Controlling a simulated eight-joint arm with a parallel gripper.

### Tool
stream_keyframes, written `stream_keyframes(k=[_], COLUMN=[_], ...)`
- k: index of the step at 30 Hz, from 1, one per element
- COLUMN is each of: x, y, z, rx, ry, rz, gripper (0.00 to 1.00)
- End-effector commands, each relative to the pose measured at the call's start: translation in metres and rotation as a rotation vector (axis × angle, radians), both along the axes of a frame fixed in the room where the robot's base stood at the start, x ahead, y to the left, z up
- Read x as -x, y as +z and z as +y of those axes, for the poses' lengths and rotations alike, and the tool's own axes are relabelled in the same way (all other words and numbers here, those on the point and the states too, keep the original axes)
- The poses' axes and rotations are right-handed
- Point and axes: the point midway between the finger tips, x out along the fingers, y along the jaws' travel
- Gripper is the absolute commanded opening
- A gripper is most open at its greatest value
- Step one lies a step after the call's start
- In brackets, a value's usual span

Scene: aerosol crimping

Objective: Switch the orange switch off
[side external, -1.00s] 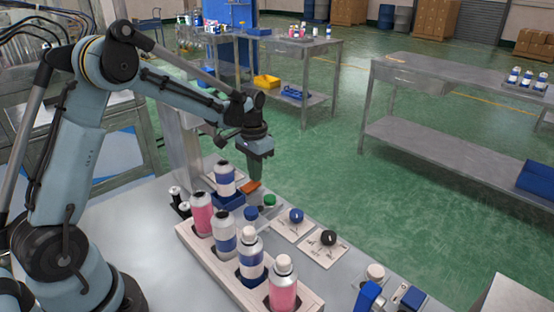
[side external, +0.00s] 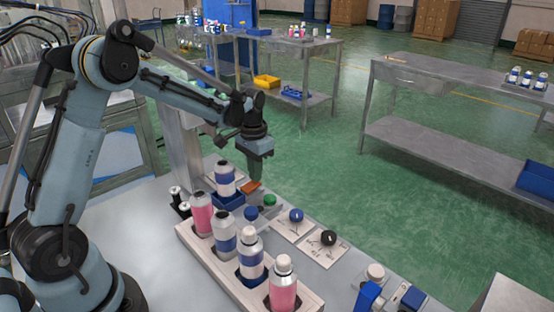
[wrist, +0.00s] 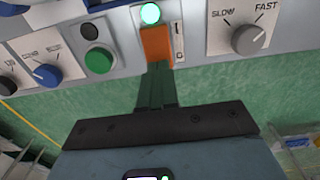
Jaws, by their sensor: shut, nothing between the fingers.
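The orange switch (wrist: 156,45) is a rectangular rocker on a light panel in the wrist view, just below a lit green lamp (wrist: 150,14). It also shows in the side external view (side external: 251,186) at the panel's far end. My gripper (wrist: 156,72) is shut and empty. Its green fingertips are right at the switch's lower edge and look to be touching or nearly touching it. In the side external view my gripper (side external: 254,181) points down over the switch. The exact contact is hidden.
A grey SLOW–FAST knob (wrist: 246,39) is right of the switch. A green button (wrist: 99,61) and a blue knob (wrist: 47,75) are to its left. A white rack (side external: 200,250) of pink and blue bottles stands close by. Green floor lies beyond the bench edge.

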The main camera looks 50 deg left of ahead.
Motion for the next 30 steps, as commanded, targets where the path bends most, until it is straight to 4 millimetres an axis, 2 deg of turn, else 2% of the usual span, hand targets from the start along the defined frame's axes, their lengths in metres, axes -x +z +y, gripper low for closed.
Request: stream_keyframes(k=[21, 30], x=[0.0, 0.001], y=[-0.011, -0.008], z=[0.0, 0.0], rx=[0.0, 0.0], ry=[0.0, 0.0], rz=[0.0, 0.003], gripper=[0.0, 0.0])
